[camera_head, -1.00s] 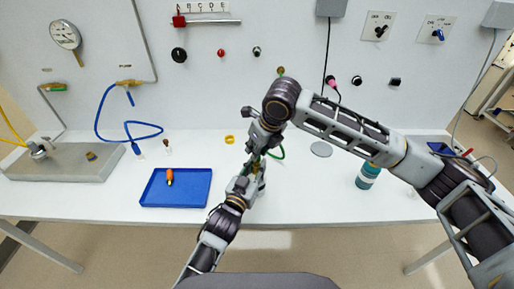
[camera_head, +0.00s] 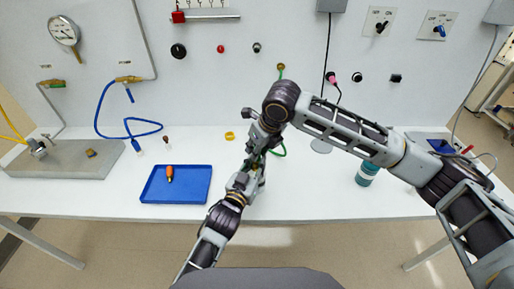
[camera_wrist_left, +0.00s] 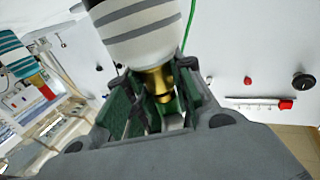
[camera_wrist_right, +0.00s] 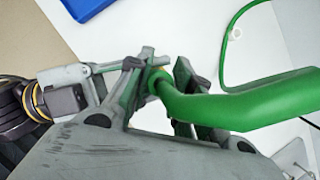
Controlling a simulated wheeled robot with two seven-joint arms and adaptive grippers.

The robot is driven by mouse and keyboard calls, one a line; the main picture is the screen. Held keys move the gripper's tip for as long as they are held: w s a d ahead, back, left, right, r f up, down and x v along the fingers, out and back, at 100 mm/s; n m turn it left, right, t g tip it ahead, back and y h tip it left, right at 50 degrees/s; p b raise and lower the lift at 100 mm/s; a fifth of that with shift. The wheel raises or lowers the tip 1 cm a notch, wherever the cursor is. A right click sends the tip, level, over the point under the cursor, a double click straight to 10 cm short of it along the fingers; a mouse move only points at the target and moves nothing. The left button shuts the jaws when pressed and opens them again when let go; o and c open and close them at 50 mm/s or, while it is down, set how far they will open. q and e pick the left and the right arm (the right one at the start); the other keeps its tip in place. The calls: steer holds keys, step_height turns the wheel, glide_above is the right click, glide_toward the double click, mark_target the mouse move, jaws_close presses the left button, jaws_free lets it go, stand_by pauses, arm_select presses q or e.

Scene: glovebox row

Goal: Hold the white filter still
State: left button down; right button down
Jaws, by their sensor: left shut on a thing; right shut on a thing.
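The white filter (camera_wrist_left: 140,30) has grey bands and a brass end fitting (camera_wrist_left: 158,82) in the left wrist view. My left gripper (camera_wrist_left: 155,98) is shut around that brass end. In the head view my left gripper (camera_head: 250,166) and right gripper (camera_head: 258,142) are close together above the table, and the arms mostly hide the filter. In the right wrist view my right gripper (camera_wrist_right: 162,75) is shut on the end of a thick green hose (camera_wrist_right: 230,108). I cannot tell whether the hose touches the filter.
A blue tray (camera_head: 150,193) with an orange-handled tool (camera_head: 169,174) lies left of my arms. A yellow ring (camera_head: 230,136) lies behind them. A teal bottle (camera_head: 366,175) stands to the right. The back panel (camera_head: 210,75) carries knobs and ports.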

steer(key=shift+f, duration=0.2)
steer(key=c, duration=1.2)
jaws_free()
steer(key=shift+r, duration=0.1)
steer(key=shift+v, duration=5.85)
